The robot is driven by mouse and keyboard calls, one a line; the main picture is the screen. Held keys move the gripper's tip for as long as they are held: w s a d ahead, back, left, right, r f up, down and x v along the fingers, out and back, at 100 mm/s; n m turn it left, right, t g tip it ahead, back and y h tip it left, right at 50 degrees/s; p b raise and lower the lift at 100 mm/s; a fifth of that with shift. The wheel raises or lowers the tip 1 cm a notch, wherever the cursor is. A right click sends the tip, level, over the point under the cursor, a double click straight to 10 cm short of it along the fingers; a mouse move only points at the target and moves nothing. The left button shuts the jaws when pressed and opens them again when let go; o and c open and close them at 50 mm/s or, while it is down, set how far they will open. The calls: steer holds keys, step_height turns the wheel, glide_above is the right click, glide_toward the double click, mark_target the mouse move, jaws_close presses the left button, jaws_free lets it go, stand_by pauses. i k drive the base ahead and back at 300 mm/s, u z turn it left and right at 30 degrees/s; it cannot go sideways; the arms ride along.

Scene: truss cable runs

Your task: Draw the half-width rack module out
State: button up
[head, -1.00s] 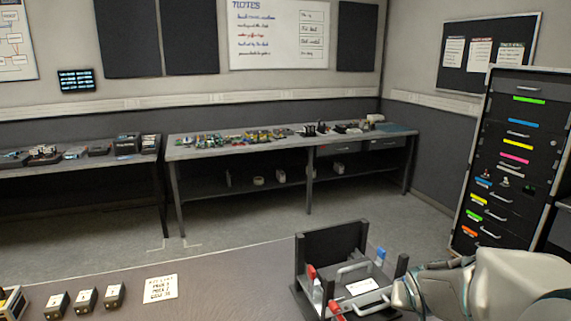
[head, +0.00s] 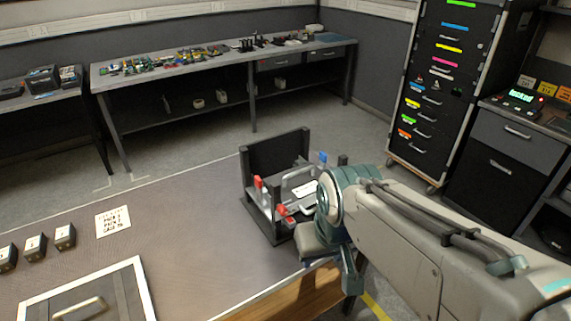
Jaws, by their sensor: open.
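A small black rack (head: 275,157) stands on the work table near its far right edge. In it sit grey modules with pale U-shaped handles; one handle (head: 290,178) faces up beside a white label (head: 304,189). I cannot tell which module is the half-width one. Two red parts (head: 258,182) show at the rack's near side and a blue part (head: 322,157) at its far side. My gripper (head: 314,243) is at the rack's right front, low beside it. My arm hides part of the rack and the fingertips; I see no module held.
The table top (head: 190,235) left of the rack is mostly clear. A drawer cabinet (head: 455,80) and a long bench (head: 220,60) stand behind.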

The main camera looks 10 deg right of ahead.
mark_target(299, 184)
steer(key=u, duration=0.3)
steer(key=k, duration=0.7)
steer(key=u, duration=0.55)
steer(key=k, duration=0.65)
steer(key=z, duration=0.2)
steer(key=i, duration=0.55)
steer(key=z, duration=0.5)
steer(key=i, duration=1.3)
steer(key=u, duration=0.6)
